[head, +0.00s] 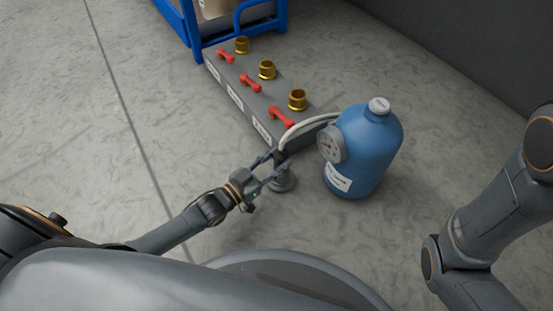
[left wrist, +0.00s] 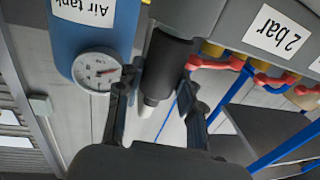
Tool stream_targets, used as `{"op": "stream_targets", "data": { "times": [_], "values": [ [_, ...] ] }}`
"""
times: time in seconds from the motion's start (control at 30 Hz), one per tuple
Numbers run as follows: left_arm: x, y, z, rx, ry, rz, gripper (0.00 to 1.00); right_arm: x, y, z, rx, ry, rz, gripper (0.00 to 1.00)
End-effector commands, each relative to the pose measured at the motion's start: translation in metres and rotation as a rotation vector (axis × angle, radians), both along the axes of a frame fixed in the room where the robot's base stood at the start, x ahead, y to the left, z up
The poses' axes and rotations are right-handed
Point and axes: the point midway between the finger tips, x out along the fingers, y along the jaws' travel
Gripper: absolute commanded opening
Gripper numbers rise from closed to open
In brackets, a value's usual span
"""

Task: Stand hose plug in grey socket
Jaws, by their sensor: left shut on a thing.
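The dark hose plug (head: 281,157) is between the fingers of my left gripper (head: 278,166), which is shut on it. In the left wrist view the plug shows as a dark cylinder (left wrist: 166,66) with a paler end. A white hose (head: 305,125) curves from the plug to the blue air tank (head: 372,150). The round grey socket (head: 284,185) stands on the floor just below the plug in the head view. The plug looks roughly upright over it; I cannot tell whether they touch. My right arm shows at the right, but its gripper is out of view.
The blue tank with its gauge (head: 331,143) stands close to the right of the gripper. Behind is a long grey block (head: 236,88) with red handles and brass fittings. A blue frame (head: 196,40) stands farther back. The floor at left is clear.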

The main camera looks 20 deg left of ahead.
Motion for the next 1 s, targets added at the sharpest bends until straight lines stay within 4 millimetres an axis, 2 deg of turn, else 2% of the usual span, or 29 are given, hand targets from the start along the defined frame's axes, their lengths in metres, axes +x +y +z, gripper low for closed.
{"op": "stream_targets", "data": {
  "times": [0.03,0.07,0.17,0.57,0.67,1.0],
  "values": [
    [0.000,0.000,0.001,-0.001,-0.003,0.000,0.00,0.000,0.000,0.000,0.000,0.000,0.000,0.00],
    [0.000,0.000,0.001,-0.001,-0.003,0.000,0.44,0.000,0.000,0.000,0.000,0.000,0.000,0.00],
    [0.000,0.000,0.001,-0.001,-0.002,0.000,0.64,0.000,0.000,0.000,0.000,0.000,0.000,0.00],
    [-0.006,0.003,-0.001,0.001,0.003,0.000,0.64,0.001,0.000,0.000,0.002,0.003,0.002,0.00],
    [-0.018,0.010,-0.002,0.002,0.005,0.001,0.64,0.000,0.000,0.000,0.001,0.002,0.001,0.00],
    [-0.080,0.044,-0.001,0.002,0.004,0.000,0.64,0.000,0.000,0.000,0.001,-0.001,0.001,0.00]
  ]
}}
